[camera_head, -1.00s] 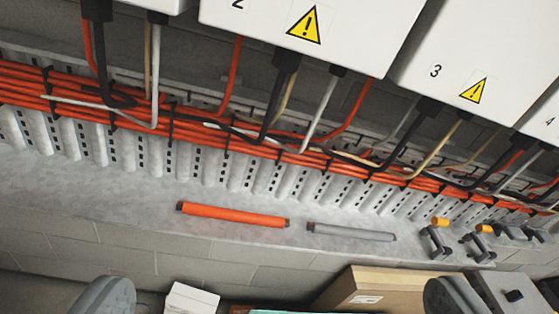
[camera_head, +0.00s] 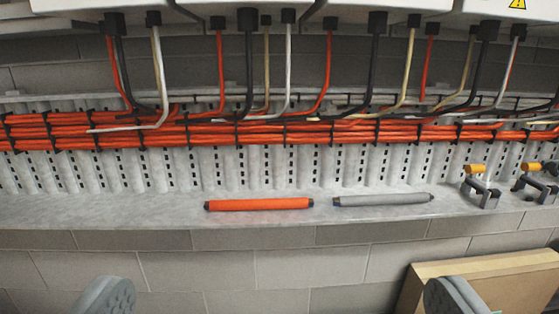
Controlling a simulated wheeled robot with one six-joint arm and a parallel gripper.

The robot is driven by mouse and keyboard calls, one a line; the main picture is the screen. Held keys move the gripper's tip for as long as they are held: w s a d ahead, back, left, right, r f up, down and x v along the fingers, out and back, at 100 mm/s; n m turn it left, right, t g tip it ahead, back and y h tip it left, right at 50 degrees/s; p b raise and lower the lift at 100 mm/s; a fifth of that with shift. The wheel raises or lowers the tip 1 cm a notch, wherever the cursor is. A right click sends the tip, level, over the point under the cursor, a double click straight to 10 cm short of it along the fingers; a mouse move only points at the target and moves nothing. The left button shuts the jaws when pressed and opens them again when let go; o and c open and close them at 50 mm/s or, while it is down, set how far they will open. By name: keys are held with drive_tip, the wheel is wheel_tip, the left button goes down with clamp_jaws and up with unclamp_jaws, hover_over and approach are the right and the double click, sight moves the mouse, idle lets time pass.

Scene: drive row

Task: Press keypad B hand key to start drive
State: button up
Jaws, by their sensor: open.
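No keypad or hand key shows that I can make out. My gripper (camera_head: 282,300) is at the bottom edge of the view, its two grey rounded fingertips wide apart with nothing between them. It is in front of a grey block wall, below a ledge. The undersides of white drive cabinets (camera_head: 340,8) run along the top, with cables dropping from them. A yellow warning label (camera_head: 517,3) is cut off at the top right.
On the ledge (camera_head: 120,208) lie an orange rod (camera_head: 259,205) and a grey rod (camera_head: 383,199). Clamps with orange handles (camera_head: 481,188) stand at the right. Orange cables (camera_head: 220,133) run along a slotted tray. A cardboard box (camera_head: 490,282) is at the lower right.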

clamp_jaws()
idle(0.3)
idle(1.3)
